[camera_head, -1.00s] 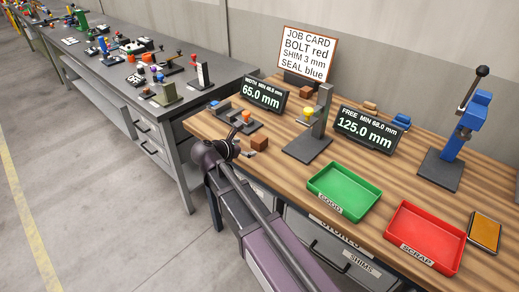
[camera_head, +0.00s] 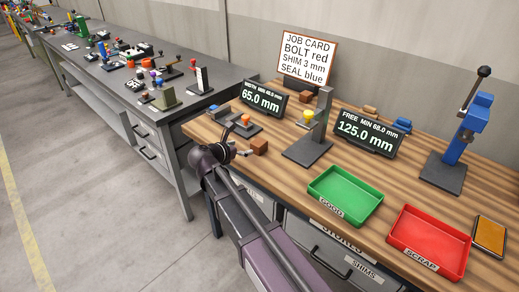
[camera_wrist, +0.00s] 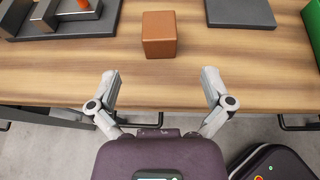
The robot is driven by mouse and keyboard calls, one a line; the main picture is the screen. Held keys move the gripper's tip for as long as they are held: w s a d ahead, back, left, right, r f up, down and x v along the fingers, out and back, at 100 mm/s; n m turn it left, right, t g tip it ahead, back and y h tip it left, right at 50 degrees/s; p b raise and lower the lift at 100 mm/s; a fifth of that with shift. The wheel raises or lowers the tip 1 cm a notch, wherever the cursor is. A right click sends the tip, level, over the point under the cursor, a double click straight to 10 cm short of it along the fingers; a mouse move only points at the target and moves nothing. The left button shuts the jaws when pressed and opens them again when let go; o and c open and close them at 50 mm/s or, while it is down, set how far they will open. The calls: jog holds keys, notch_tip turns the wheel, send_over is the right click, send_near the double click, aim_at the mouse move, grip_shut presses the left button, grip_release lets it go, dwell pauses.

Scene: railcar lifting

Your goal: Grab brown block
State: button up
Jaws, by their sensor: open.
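The brown block (camera_wrist: 159,34) stands on the wooden bench top, ahead of my gripper (camera_wrist: 162,90) in the wrist view. My gripper is open and empty, with its two fingers spread wider than the block. The block lies between the lines of the fingers but beyond their tips, touching neither. In the head view the brown block (camera_head: 259,146) sits near the bench's front left edge, and my gripper (camera_head: 238,148) is just left of it, its fingers partly hidden by my wrist.
A grey fixture with an orange part (camera_wrist: 83,4) lies left of the block, and a dark base plate (camera_wrist: 239,11) lies right of it. A green tray (camera_head: 345,196) and a red tray (camera_head: 430,243) stand further right. Bare wood surrounds the block.

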aim_at(257, 144)
jog(key=shift+b+x, duration=0.8)
jog(key=shift+x, duration=1.9)
jog(key=shift+f, duration=0.1)
jog(key=shift+b+x, duration=1.05)
jog(key=shift+x, duration=1.55)
jog(key=c, duration=1.2)
